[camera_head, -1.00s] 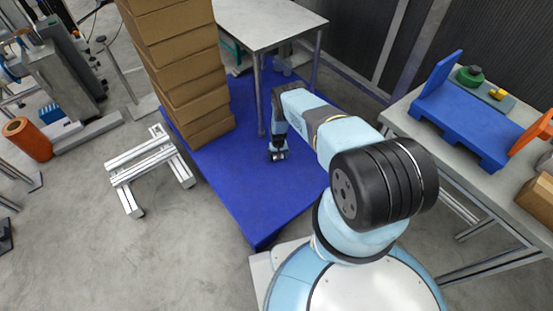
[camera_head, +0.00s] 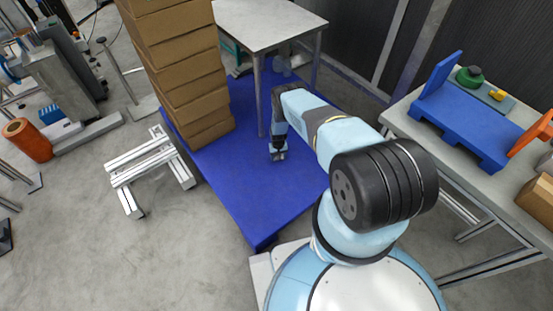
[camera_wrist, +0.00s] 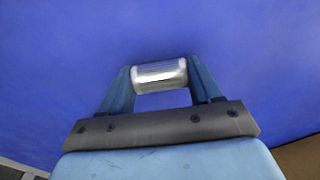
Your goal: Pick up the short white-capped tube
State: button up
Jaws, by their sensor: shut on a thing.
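The short tube (camera_wrist: 159,75) shows in the wrist view as a shiny silver cylinder with pale ends, lying crosswise between my fingertips. My gripper (camera_wrist: 160,80) is shut on it, one finger against each end. A strip of the blue surface shows between the tube and the gripper's palm. In the head view my gripper (camera_head: 278,155) points down over the blue platform (camera_head: 250,205). The tube is too small there to make out clearly. I cannot tell whether it is touching the platform or just above it.
A tall stack of cardboard boxes (camera_head: 185,80) stands on the platform, left of my gripper. A grey table (camera_head: 265,22) stands behind, one leg close to my arm. Silver aluminium profiles (camera_head: 150,168) lie on the floor at left. The platform's front part is clear.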

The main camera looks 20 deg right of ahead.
jog(key=shift+w+r, duration=0.1)
jog(key=shift+r, duration=0.55)
jog(key=w+a+r, duration=0.7)
jog(key=w+r, duration=0.5)
notch_tip(320, 180, up, 12)
jog(key=d, duration=0.2)
jog(key=s+d+r, duration=0.2)
jog(key=s+r, duration=0.9)
jog(key=r, duration=0.4)
jog(key=s+d+r, duration=0.3)
jog(key=s+r, duration=0.8)
jog(key=r, duration=0.5)
jog(key=shift+n, duration=0.4)
jog(key=shift+a, duration=0.1)
